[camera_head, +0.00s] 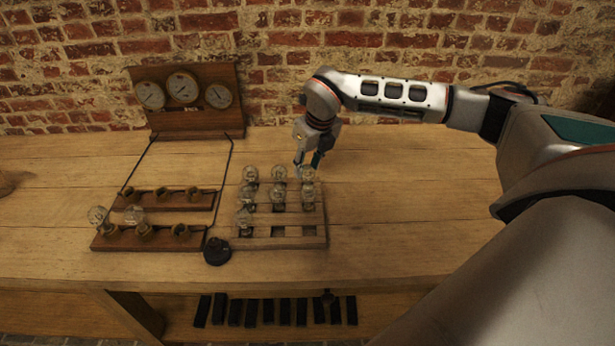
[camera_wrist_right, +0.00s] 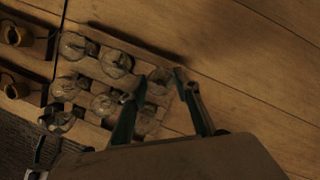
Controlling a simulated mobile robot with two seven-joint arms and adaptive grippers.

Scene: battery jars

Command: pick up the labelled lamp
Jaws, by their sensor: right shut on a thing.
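Clear glass lamps stand in a slotted wooden rack (camera_head: 325,238) on the table. My right gripper (camera_head: 309,166) points down at the rack's back right corner and is shut on the lamp there (camera_head: 308,174). In the right wrist view this lamp (camera_wrist_right: 160,77) sits between the two fingertips (camera_wrist_right: 161,80). It still appears to be at its place in the rack; I cannot tell whether it is lifted. Neighbouring lamps (camera_head: 279,173) (camera_head: 308,194) stand close to it. No label can be read on any lamp. My left gripper is not in view.
Left of the rack are two wooden socket strips (camera_head: 165,200) (camera_head: 160,239), the front one with two lamps. A dark round knob (camera_head: 216,251) stands near the rack's front left. A gauge board (camera_head: 186,98) stands behind. The table right of the rack is clear.

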